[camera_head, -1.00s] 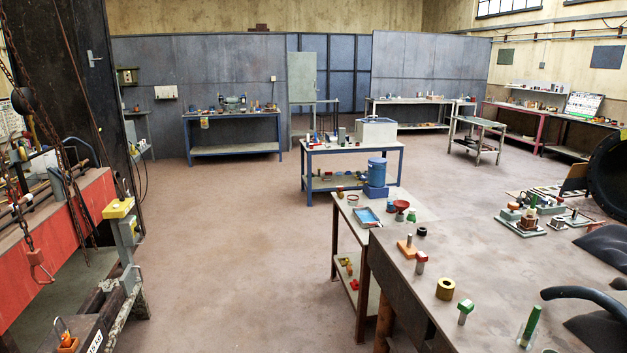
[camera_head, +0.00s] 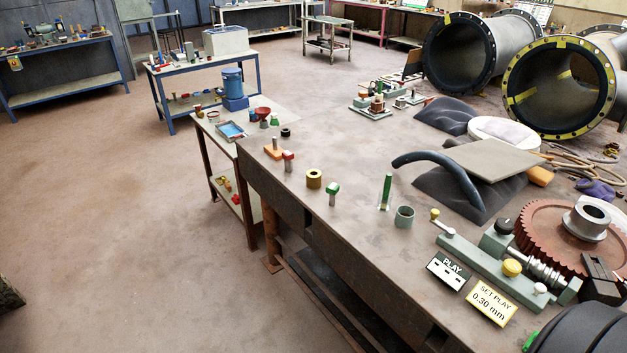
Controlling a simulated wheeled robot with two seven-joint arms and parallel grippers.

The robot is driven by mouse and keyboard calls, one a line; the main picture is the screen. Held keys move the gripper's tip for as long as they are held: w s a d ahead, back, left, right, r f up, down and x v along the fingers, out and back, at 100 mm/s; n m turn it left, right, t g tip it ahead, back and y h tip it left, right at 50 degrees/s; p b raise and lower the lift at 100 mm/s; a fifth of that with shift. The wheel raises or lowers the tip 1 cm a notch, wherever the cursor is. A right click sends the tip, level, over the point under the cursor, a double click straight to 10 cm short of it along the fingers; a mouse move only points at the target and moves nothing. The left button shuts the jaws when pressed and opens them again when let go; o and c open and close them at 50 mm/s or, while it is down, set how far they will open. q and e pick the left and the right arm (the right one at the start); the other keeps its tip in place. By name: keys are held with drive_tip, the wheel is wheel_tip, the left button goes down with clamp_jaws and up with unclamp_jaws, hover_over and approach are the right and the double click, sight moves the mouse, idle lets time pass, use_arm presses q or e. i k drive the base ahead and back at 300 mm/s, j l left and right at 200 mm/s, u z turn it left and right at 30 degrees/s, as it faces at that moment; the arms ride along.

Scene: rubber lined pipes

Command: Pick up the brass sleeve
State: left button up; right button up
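Neither of my grippers shows in the head view.
A green-topped peg (camera_head: 332,193), a green rod (camera_head: 386,192) and a grey-green cup (camera_head: 404,216) stand right of the sleeve. A gear rig (camera_head: 560,235) fills the bench's right side. Large flanged pipes (camera_head: 560,87) lie behind. Open floor (camera_head: 110,230) is at left.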

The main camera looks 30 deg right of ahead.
sight(314, 179)
drive_tip(key=i+j, duration=0.1)
drive_tip(key=i, duration=0.2)
drive_tip(key=i+z, duration=0.1)
drive_tip(key=z, duration=1.2)
